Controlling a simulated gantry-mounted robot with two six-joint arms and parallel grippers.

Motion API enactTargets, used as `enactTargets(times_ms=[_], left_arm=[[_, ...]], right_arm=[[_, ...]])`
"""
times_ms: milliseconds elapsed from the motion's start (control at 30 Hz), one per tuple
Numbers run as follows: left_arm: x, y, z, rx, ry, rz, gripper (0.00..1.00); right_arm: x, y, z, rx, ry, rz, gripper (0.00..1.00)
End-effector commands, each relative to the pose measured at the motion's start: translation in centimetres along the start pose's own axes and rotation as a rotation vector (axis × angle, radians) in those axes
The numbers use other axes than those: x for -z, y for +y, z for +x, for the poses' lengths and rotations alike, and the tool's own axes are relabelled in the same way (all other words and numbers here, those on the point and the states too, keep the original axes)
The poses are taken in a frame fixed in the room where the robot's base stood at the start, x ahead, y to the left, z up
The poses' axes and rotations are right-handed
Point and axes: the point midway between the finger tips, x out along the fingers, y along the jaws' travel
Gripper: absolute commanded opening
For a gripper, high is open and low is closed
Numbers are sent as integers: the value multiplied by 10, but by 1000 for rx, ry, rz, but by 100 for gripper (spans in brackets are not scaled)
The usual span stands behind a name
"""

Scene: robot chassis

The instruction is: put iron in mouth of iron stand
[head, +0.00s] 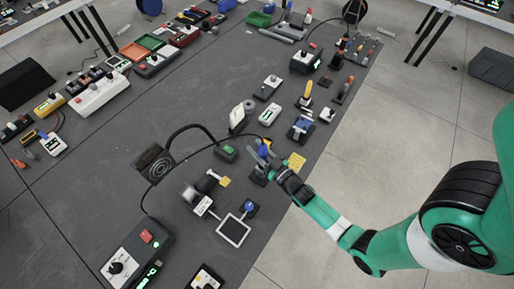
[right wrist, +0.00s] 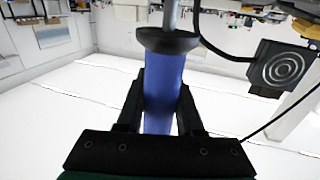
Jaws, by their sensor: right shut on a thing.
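My right gripper (head: 272,164) is shut on the blue handle of the iron (head: 263,150), near the right edge of the dark mat. In the right wrist view the iron (right wrist: 164,95) stands between the fingers of the gripper (right wrist: 160,115), with a black collar and a metal shaft beyond it. A thin black cord runs from the iron in the head view. My left gripper is not in view.
A black control box (head: 137,256) with a red button stands at lower left. A square black fan-like panel (head: 153,163) stands left of the holder. A framed pad (head: 234,230) lies below the holder. Several tools crowd the mat above my right gripper; the mat's left-centre is clear.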

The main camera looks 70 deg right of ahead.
Motion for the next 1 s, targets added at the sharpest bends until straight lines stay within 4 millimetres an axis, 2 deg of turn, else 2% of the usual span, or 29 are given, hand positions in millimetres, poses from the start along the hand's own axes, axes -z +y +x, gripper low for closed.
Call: enactTargets(times_ms=[1000], left_arm=[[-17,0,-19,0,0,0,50]], right_arm=[[-26,0,0,0,2,0,0]])
